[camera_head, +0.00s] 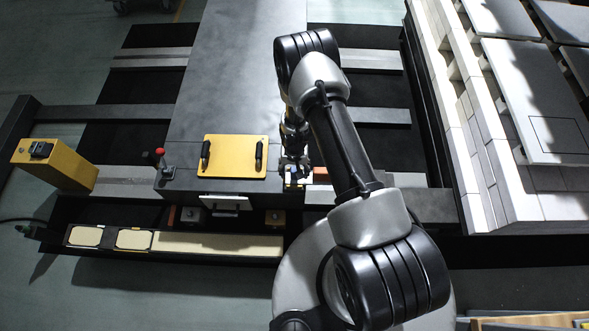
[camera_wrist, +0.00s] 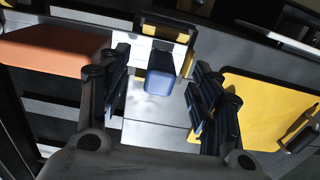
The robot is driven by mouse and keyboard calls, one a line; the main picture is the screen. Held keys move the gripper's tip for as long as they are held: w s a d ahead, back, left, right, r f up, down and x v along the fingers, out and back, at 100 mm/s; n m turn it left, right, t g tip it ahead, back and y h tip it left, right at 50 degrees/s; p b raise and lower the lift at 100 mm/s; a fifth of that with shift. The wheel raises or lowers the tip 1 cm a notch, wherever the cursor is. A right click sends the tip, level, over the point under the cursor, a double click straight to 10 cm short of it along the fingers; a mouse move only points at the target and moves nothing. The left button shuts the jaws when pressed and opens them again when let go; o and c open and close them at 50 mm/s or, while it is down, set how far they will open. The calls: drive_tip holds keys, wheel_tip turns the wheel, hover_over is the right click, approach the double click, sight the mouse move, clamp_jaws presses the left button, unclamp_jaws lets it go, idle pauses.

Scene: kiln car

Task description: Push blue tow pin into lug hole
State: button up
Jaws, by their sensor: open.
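The blue tow pin (camera_wrist: 160,76) shows in the wrist view as a short blue block with a darker upper part. It lies in front of a pale bracket (camera_wrist: 140,44) with a yellow and black frame above it. My gripper (camera_wrist: 157,92) is open, with one finger on each side of the pin and a visible gap to both. In the camera_head view my gripper (camera_head: 295,166) points down beside the right edge of the dark grey deck, and the arm hides part of this spot. I cannot make out the lug hole in either view.
A yellow plate with two black handles (camera_head: 235,156) lies left of my gripper, near a red-knobbed lever (camera_head: 160,156). An orange block (camera_wrist: 50,46) sits beside the left finger. A yellow box (camera_head: 56,164) stands far left. Pale brickwork (camera_head: 480,160) rises on the right.

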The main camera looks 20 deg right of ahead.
drive_tip(key=shift+r+p, duration=1.25)
drive_tip(key=shift+r, duration=0.8)
wheel_tip(320, 180, up, 12)
idle(1.0)
wheel_tip(320, 180, up, 28)
drive_tip(key=s+n+t, duration=0.2)
drive_tip(key=s, duration=0.1)
drive_tip(key=s+r+t, duration=0.1)
drive_tip(key=s+r, duration=0.6)
drive_tip(key=s, duration=0.2)
drive_tip(key=s+r+n+t, duration=0.1)
drive_tip(key=s+r, duration=0.5)
drive_tip(key=s, duration=0.3)
drive_tip(key=shift+s+r+n+t, duration=0.15)
drive_tip(key=shift+r+n+t, duration=0.15)
drive_tip(key=shift+r, duration=0.1)
